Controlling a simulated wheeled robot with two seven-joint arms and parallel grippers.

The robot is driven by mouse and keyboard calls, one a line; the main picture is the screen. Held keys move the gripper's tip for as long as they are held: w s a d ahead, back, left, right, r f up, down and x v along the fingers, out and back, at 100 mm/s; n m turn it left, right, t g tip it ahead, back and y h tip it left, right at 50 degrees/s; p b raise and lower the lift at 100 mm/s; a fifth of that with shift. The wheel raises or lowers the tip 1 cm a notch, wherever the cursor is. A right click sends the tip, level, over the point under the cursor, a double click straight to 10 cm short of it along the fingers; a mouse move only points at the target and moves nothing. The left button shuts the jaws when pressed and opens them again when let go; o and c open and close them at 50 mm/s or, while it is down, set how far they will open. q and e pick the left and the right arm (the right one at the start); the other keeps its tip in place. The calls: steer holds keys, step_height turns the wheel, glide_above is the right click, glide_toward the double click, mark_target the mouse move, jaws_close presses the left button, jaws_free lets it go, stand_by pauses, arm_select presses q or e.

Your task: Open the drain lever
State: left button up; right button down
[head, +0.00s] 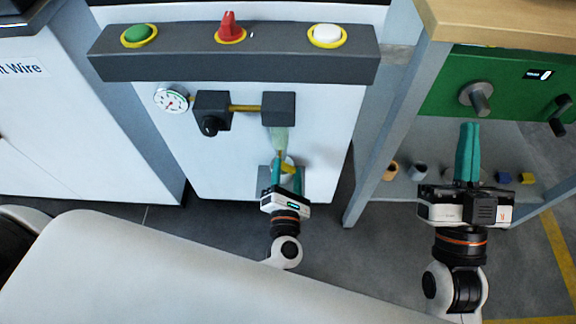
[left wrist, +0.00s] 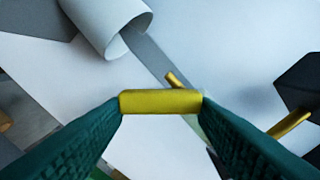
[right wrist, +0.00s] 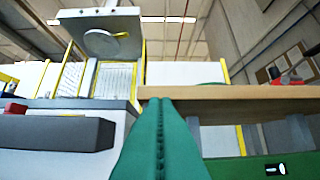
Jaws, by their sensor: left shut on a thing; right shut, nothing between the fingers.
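The yellow drain lever (left wrist: 160,101) is between the green fingers of my left gripper (left wrist: 160,104) in the left wrist view, with a finger touching each end. In the head view my left gripper (head: 279,172) is low in front of the white machine, and a bit of the yellow lever (head: 288,168) shows beside its fingers. A pale translucent tube (head: 279,138) hangs from a dark block just above it. My right gripper (head: 468,152) is shut and empty in front of the green panel; its closed fingers (right wrist: 161,105) fill the middle of the right wrist view.
A grey bar with a green button (head: 139,34), a red switch (head: 230,30) and a white button (head: 326,35) crosses above the lever. A gauge (head: 171,101) and dark valve blocks (head: 278,109) sit below it. A wooden-topped bench (head: 500,18) stands at right.

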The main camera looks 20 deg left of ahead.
arm_select(q)
steer(key=shift+m+p, duration=0.6)
steer(key=shift+m, duration=0.4)
steer(key=m, duration=0.1)
steer(key=m+p, duration=0.1)
steer(key=shift+s+a+f+m+p, duration=0.1)
steer(key=shift+a+f+m+p, duration=0.15)
steer(key=shift+m+p, duration=0.15)
arm_select(e)
step_height(320, 180, down, 10)
steer(key=w+d+f+g+h, duration=0.1)
steer(key=w+g+h, duration=0.15)
steer(key=g, duration=0.55)
arm_select(q)
steer(key=shift+a+f+m+p, duration=0.15)
steer(key=shift+m+p, duration=0.55)
steer(key=shift+m, duration=0.5)
steer(key=shift+s+a+f+m+p, duration=0.15)
steer(key=shift+m+p, duration=0.2)
steer(key=shift+m, duration=0.3)
steer(key=shift+a+f+m+p, duration=0.15)
steer(key=shift+m+p, duration=0.15)
steer(key=shift+m, duration=0.35)
arm_select(e)
steer(key=s+d+f+g+h, duration=0.3)
steer(key=s+f+g, duration=0.5)
steer(key=f, duration=0.1)
steer(key=shift+s+d+f+m+g, duration=0.15)
steer(key=shift+s+d+m+g, duration=0.15)
steer(key=shift+d+m+g, duration=0.1)
